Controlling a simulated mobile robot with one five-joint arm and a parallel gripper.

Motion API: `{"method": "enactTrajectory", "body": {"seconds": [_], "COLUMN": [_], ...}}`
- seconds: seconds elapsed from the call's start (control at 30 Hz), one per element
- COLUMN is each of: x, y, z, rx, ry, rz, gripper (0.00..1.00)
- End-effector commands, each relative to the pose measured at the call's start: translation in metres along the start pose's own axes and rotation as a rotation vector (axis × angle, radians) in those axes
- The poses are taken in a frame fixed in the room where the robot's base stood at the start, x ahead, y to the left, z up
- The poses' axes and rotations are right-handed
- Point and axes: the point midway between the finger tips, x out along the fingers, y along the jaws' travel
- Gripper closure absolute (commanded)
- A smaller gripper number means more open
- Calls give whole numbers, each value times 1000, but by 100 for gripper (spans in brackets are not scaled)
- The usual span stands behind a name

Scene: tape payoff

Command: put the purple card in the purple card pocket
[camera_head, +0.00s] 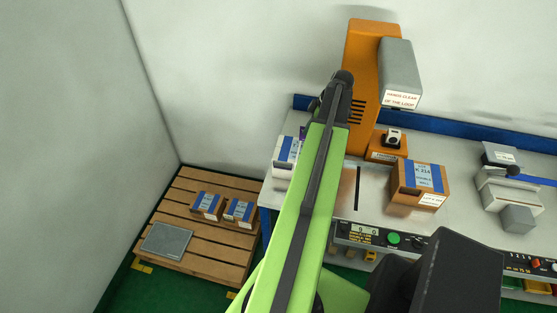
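A small purple patch (302,131) shows at the left edge of my green arm, just above a white box on the bench. Most of it is hidden, and I cannot tell whether it is the purple card or the card pocket. No other purple thing is visible. My arm reaches up across the middle of the view and ends in a dark joint in front of the orange machine. My gripper's fingers do not show; the arm hides what lies behind it.
The grey bench holds a white box (284,152), a brown carton (419,184), an orange machine (368,62) with a grey head, and a small orange unit (386,146). A pallet (185,200) at left carries two cartons and a grey plate (167,240). Grey equipment (508,190) stands right.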

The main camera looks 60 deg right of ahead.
Motion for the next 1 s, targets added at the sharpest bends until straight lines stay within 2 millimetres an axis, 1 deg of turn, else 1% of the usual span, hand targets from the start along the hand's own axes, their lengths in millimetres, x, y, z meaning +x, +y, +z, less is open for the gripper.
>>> {"method": "enactTrajectory", "body": {"seconds": [0.03, 0.17, 0.27, 0.4, 0.5, 0.63, 0.73, 0.9, 0.97, 1.0], "x": [-5, 1, 19, 52, 73, 91, 96, 97, 103, 109], "y": [5, 2, -11, -39, -57, -73, -78, -78, -78, -78], "z": [-3, -3, -8, -22, -33, -44, -50, -51, -48, -45], "rx": [0, 0, -2, -2, -2, -1, 1, 2, 2, 2], "ry": [0, 0, 0, 0, 0, 0, 0, 0, 0, 0], "rz": [0, 0, -1, -2, -1, -1, 0, 0, 0, 0], "gripper": [100, 100, 100, 100, 100, 100, 100, 100, 100, 100]}}
